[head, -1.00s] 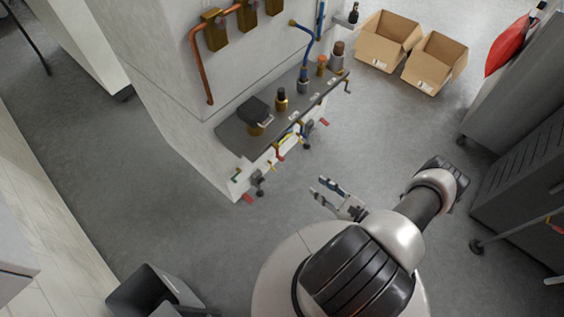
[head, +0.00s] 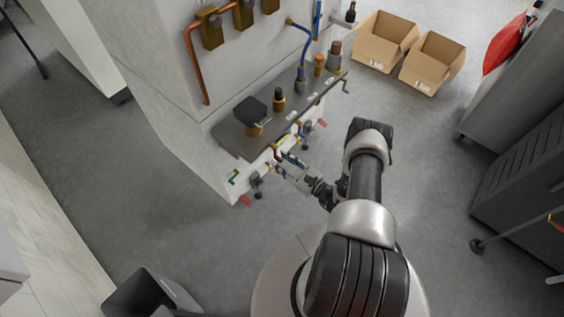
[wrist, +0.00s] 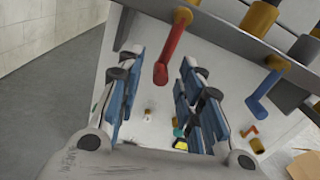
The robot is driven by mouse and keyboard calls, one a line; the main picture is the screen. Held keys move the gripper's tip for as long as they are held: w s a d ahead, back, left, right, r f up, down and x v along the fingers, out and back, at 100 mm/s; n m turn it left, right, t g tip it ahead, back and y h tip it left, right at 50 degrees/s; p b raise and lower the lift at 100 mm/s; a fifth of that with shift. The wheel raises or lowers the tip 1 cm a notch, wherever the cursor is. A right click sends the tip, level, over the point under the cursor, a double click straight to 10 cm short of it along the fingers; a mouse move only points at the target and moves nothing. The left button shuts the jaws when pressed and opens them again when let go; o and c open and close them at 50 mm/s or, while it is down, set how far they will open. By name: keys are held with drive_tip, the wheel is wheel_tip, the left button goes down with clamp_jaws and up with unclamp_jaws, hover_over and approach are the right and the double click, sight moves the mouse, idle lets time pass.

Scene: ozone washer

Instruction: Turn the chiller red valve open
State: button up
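The red valve handle (wrist: 168,55) hangs down from a gold fitting under the shelf of the white unit; in the head view a small red part (head: 277,153) shows at the shelf's front edge. My gripper (wrist: 160,68) is open in the wrist view, with one finger on each side of the red handle in the picture. I see a gap on both sides and no clear contact; how deep the handle sits between the fingers is hard to tell. In the head view my gripper (head: 284,165) is just below the shelf edge.
A blue valve handle (wrist: 265,92) hangs to the right of the red one. The grey shelf (head: 235,140) overhangs the valves. Two cardboard boxes (head: 432,62) stand at the back right. Open floor lies left of the unit.

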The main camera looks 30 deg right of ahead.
drive_tip(key=shift+w, duration=0.3)
drive_tip(key=shift+c, duration=0.4)
clamp_jaws()
